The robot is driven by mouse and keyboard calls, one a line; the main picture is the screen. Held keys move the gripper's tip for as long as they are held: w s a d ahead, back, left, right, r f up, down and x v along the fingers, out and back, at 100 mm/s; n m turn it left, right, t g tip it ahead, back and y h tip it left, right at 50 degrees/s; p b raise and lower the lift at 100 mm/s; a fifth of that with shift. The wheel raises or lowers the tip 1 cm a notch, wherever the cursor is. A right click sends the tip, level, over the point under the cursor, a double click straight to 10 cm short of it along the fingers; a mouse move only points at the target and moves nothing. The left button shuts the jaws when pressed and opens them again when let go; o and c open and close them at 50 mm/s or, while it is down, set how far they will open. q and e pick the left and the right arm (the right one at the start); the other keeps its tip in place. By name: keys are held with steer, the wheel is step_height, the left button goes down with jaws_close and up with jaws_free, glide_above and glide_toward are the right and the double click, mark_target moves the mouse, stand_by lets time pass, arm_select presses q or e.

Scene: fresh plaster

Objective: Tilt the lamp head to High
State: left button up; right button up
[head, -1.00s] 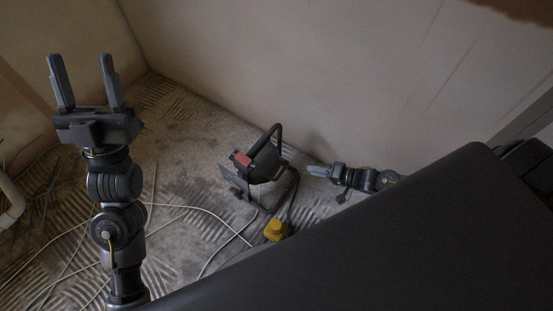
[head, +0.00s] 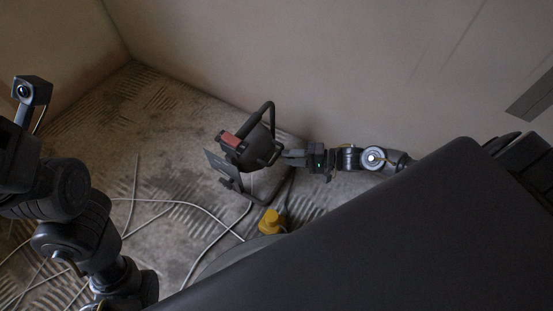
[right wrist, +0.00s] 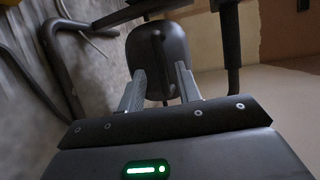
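The work lamp stands on the floor in the head view, with a dark rounded lamp head (head: 255,147), a red part on top, a black handle loop and a tube stand. My right gripper (head: 288,157) reaches it from the right, at the back of the lamp head. In the right wrist view, the gripper's two fingers (right wrist: 160,82) are apart, with the back of the dark lamp head (right wrist: 160,48) just beyond and between their tips. I cannot tell whether they touch it. My left arm is at the left edge; its fingers are out of frame.
A yellow connector (head: 270,221) lies on the floor below the lamp. A pale cable (head: 200,208) loops over the ridged floor to the left. Bare walls rise behind. The floor left of the lamp is otherwise open.

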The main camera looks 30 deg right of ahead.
mark_target(276, 156)
steer(key=shift+b+x, duration=0.95)
steer(key=shift+x, duration=1.65)
jaws_close()
